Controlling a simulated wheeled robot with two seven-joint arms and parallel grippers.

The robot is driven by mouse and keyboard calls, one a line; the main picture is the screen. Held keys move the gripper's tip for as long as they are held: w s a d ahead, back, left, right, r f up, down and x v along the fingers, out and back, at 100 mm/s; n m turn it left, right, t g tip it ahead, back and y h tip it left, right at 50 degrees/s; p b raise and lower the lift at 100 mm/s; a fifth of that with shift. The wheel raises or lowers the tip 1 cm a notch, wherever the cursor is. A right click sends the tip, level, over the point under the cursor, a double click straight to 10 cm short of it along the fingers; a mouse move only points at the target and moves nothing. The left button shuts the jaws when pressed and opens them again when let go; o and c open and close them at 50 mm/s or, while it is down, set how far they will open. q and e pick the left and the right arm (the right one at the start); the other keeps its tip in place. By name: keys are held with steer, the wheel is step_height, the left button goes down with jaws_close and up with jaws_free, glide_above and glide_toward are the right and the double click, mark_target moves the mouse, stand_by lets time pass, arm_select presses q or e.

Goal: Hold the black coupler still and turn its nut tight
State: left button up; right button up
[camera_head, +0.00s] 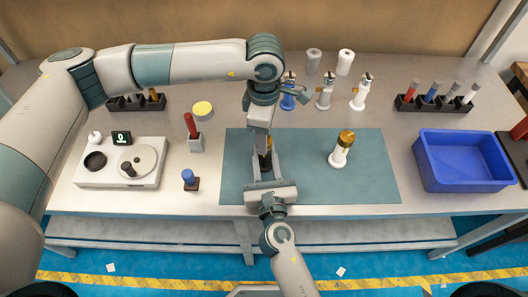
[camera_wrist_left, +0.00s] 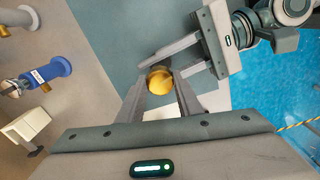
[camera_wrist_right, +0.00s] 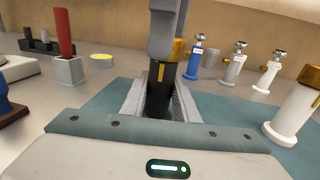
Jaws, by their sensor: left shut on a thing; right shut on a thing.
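The black coupler (camera_wrist_right: 158,103) stands upright on the teal mat (camera_head: 370,180), with a gold nut (camera_wrist_right: 179,48) at its top. My right gripper (camera_head: 264,168) reaches in from the front, low down, and is shut on the black body. My left gripper (camera_head: 265,138) points straight down from above and is shut on the gold nut, whose round top shows between its fingers in the left wrist view (camera_wrist_left: 160,80). In the head view the arms hide most of the coupler. The fingers cover part of the nut.
A white coupler with a gold top (camera_head: 341,152) stands on the mat to the right. Behind are several valve-topped fittings (camera_head: 325,92). A blue bin (camera_head: 465,185) is at right. A red-handled tool in a holder (camera_head: 195,142) and a device with a display (camera_head: 122,165) are at left.

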stand_by(0.3)
arm_select(q)
steer(key=shift+m, duration=0.7)
steer(key=shift+m, duration=0.8)
steer(key=o, duration=1)
steer(key=shift+r, duration=0.15)
steer(key=shift+r, duration=3.9)
